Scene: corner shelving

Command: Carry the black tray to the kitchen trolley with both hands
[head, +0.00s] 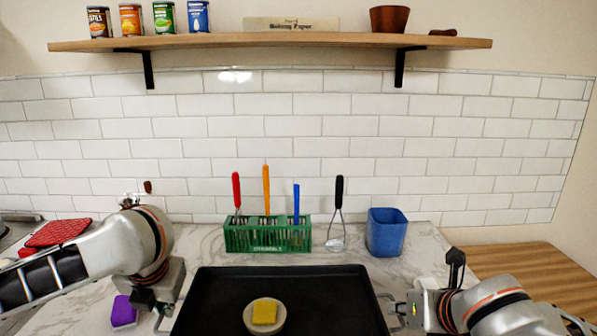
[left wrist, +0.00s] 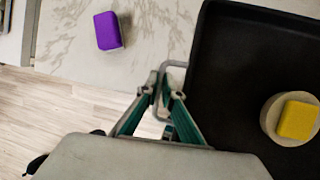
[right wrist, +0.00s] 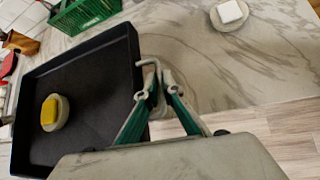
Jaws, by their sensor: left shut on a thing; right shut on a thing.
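The black tray (head: 215,300) is at the front of the marble counter, with a yellow sponge (head: 265,311) on a round pale dish (head: 250,319) in it. My left gripper (head: 166,310) is shut on the tray's left wire handle, which shows in the left wrist view (left wrist: 165,90). My right gripper (head: 392,306) is shut on the right handle, seen in the right wrist view (right wrist: 157,88). The tray looks level; I cannot tell whether it touches the counter. A wooden top (head: 535,280) stands at the right, possibly the kitchen trolley; its lower part is hidden.
A green crate (head: 268,238) with utensils, a whisk (head: 337,215) and a blue container (head: 386,232) stand behind the tray. A purple block (head: 123,312) lies left of it. A white block on a dish (right wrist: 230,13) lies to its right. A wall shelf (head: 270,42) is above.

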